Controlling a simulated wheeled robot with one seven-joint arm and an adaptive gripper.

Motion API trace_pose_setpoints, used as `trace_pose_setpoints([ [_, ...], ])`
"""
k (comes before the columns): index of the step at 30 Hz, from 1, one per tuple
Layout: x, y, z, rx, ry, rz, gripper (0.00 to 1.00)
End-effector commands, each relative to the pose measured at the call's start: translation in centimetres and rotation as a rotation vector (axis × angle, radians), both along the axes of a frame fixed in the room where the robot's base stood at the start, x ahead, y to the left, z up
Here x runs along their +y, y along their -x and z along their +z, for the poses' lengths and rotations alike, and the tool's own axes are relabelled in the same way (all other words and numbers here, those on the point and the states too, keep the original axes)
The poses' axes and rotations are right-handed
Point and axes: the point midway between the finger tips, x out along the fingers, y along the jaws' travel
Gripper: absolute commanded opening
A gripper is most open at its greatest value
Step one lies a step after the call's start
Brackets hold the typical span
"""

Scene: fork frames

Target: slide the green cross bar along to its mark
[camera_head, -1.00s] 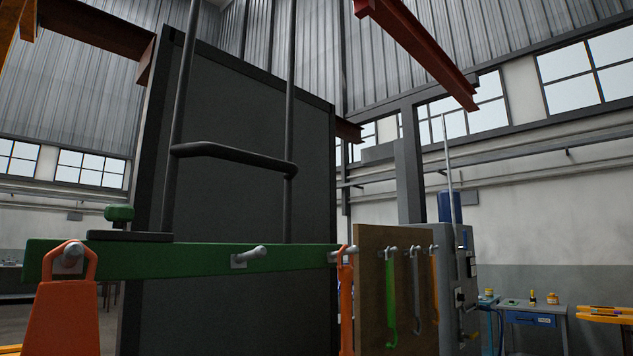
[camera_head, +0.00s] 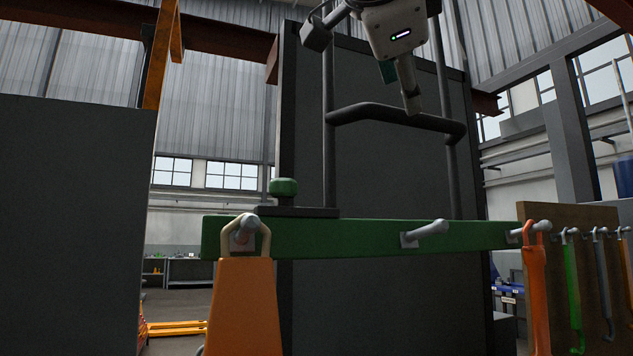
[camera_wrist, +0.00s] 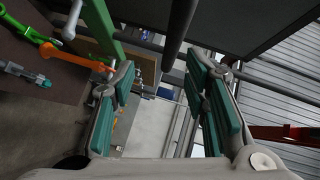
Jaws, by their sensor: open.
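The green cross bar (camera_head: 350,238) runs level across the middle of the head view, with grey pegs along its face. A green knob (camera_head: 283,187) on a dark plate (camera_head: 295,212) sits on top near its left end. I cannot make out a mark. My gripper (camera_head: 400,88) is above the bar and apart from it, partly cut off by the top edge. In the wrist view my gripper (camera_wrist: 160,72) is open, with nothing between its teal-padded fingers. The bar (camera_wrist: 102,28) also shows there, at the upper left beside the left finger.
An orange piece (camera_head: 247,300) hangs from the bar's left peg, and an orange hook (camera_head: 535,275) hangs by its right end. A brown board (camera_head: 595,218) with hanging hooks stands right. A dark panel (camera_head: 380,300) with a black handle (camera_head: 395,116) stands behind the bar.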

Motion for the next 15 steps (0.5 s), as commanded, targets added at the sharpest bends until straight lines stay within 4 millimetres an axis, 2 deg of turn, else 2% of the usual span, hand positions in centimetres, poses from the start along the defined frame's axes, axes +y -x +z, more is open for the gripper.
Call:
trace_pose_setpoints([
  [3,0.1,0.1,1.4,-0.066,-0.065,-0.018,0.41],
  [8,-0.4,-0.7,1.6,-0.084,-0.084,-0.024,0.41],
  [15,-2.4,-4.4,1.0,-0.08,-0.083,-0.024,0.41],
])
